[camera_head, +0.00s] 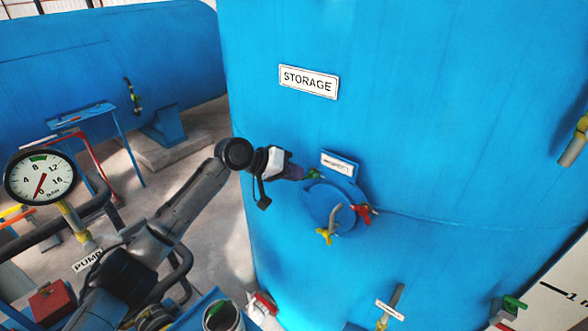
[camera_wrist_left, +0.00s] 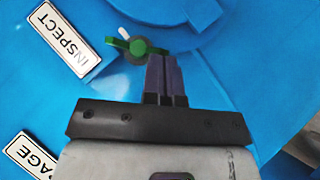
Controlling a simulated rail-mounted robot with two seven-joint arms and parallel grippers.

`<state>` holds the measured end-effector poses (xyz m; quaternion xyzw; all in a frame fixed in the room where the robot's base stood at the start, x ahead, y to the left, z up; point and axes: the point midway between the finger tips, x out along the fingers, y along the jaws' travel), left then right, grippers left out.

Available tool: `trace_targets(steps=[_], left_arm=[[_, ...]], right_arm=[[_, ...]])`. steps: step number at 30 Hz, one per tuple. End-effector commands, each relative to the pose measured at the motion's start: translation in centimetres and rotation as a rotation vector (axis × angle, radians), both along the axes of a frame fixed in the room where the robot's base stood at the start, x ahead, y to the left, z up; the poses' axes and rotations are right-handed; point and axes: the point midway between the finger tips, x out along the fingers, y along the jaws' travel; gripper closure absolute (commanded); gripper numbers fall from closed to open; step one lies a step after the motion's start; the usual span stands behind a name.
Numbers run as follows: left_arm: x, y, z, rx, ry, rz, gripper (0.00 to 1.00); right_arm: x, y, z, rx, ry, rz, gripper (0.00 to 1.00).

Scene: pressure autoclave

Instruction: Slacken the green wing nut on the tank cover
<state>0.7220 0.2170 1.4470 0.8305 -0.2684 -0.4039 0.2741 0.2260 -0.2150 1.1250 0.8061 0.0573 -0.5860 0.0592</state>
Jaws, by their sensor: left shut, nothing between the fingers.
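The green wing nut (camera_wrist_left: 138,46) sits on a pale stud at the rim of the round blue tank cover (camera_wrist_left: 197,12) in the left wrist view. In the head view the green nut (camera_head: 313,173) shows small at the cover's upper left. My left gripper (camera_head: 298,173) reaches it from the left. In the left wrist view its fingers (camera_wrist_left: 162,60) are together and empty, their tips right at the nut's right wing; I cannot tell whether they touch it. The cover (camera_head: 328,207) also carries a red wing nut (camera_head: 366,213) and a yellow one (camera_head: 325,235). My right gripper is out of view.
An INSPECT label (camera_wrist_left: 70,50) is beside the nut. A STORAGE label (camera_head: 309,82) is higher on the blue tank (camera_head: 420,120). A pressure gauge (camera_head: 41,177) and piping stand at the left. Valves with handles (camera_head: 388,312) are low on the tank.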

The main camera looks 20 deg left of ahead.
Motion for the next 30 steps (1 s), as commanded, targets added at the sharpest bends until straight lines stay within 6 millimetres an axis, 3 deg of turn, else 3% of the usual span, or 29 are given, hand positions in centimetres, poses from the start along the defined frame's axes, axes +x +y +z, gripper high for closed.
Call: trace_targets(steps=[6, 20, 30], left_arm=[[0.0, 0.0, -0.7, -0.133, 0.045, -0.001, 1.0], [0.0, 0.0, -1.0, -0.127, 0.041, 0.001, 1.0], [0.0, 0.0, 0.2, -0.127, 0.04, -0.001, 1.0]], right_arm=[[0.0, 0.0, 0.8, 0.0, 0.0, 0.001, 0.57], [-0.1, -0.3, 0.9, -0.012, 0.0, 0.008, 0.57], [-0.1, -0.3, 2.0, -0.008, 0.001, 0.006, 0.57]])
